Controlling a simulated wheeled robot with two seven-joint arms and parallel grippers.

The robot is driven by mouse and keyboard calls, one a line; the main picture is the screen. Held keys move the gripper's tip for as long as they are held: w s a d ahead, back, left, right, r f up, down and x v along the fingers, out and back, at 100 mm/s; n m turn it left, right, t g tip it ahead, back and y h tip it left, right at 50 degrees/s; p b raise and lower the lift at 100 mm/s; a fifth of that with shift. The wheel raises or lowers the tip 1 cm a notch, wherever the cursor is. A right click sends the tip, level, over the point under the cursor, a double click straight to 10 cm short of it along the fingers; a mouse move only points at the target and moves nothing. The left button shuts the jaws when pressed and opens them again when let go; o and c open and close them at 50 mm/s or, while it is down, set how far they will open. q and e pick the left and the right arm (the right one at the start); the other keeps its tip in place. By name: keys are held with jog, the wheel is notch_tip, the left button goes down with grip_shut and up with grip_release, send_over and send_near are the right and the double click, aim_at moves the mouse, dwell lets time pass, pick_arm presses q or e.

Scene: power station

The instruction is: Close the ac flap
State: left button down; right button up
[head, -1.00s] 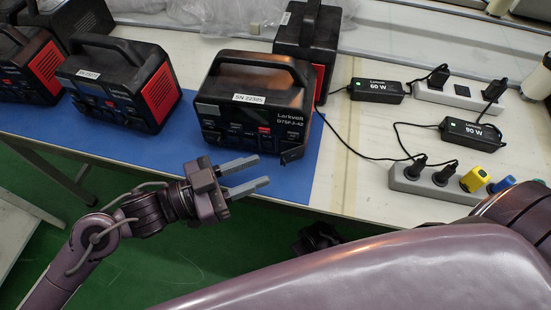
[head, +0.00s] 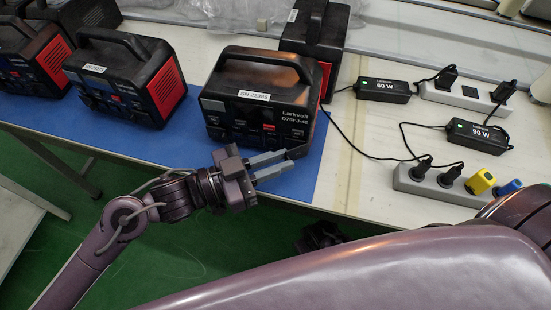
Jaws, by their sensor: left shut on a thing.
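The front power station (head: 262,100), black with a top handle and a "SN 22395" label, stands upright on the blue mat. Its ac flap (head: 299,151) is a small dark piece at the lower right corner of the front face, mostly hidden by my fingers. My left gripper (head: 287,160) reaches in from the left, just in front of that corner. Its grey fingers are shut on the flap, with the tips at it.
Black chargers (head: 384,90) and a grey power strip (head: 440,188) with plugs lie to the right, with cables running across the table. Green floor shows below the table edge.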

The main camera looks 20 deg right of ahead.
pick_arm(q)
jog(key=shift+w+m+g, duration=0.45)
jog(key=shift+m+g, duration=0.15)
jog(key=shift+g, duration=0.4)
jog(key=c, duration=1.5)
grip_release()
jog(key=shift+w+a, duration=0.2)
jog(key=shift+a, duration=3.75)
